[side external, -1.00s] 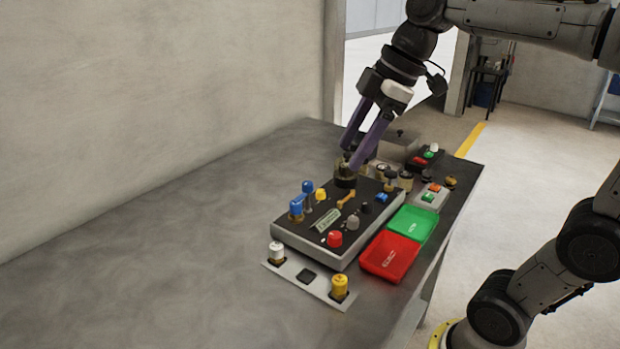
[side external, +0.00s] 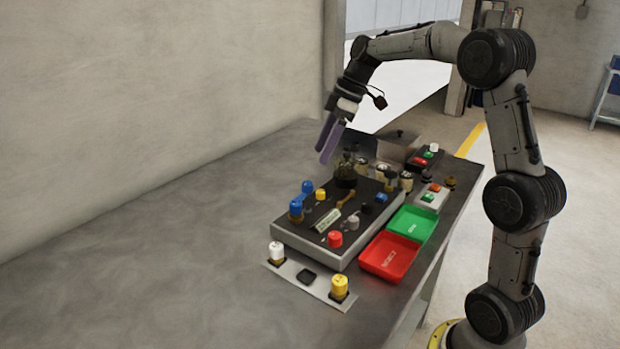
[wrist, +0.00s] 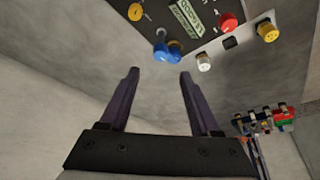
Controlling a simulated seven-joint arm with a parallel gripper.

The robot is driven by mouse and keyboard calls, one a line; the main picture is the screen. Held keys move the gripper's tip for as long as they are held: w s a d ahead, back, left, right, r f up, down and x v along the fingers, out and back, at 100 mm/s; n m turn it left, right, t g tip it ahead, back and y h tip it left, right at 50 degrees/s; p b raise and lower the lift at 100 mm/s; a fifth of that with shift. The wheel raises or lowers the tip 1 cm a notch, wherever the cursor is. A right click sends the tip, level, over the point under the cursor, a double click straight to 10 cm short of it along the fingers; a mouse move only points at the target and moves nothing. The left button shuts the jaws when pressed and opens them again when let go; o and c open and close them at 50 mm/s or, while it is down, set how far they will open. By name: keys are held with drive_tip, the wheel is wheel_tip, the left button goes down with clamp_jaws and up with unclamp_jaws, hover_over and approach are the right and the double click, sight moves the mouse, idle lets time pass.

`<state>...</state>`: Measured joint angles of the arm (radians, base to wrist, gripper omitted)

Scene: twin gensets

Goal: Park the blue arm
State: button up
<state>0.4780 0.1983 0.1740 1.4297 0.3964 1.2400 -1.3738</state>
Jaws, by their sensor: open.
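The blue arm (side external: 302,200) is at the left of the dark control panel, with a blue cap at each end of its short length. It also shows in the wrist view (wrist: 166,52), near the panel's edge and beyond my fingertips. My gripper (side external: 325,158) is open and empty, raised above the table behind and left of the panel. In the wrist view its two purple fingers (wrist: 160,74) are spread apart, with only grey surface between them. The gripper touches nothing. I cannot tell how the blue arm is seated.
The panel (side external: 318,243) carries a yellow knob, a red knob (side external: 335,239) and a dark round fixture (side external: 346,172) at its back. A green tray (side external: 428,215) and a red tray (side external: 385,268) lie right of it. The table's left side (side external: 150,260) is clear.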

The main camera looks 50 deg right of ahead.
sight(307, 183)
drive_tip(key=x, duration=0.8)
drive_tip(key=shift+w+a+f, duration=0.1)
drive_tip(key=shift+f, duration=0.25)
drive_tip(key=shift+c, duration=0.3)
clamp_jaws()
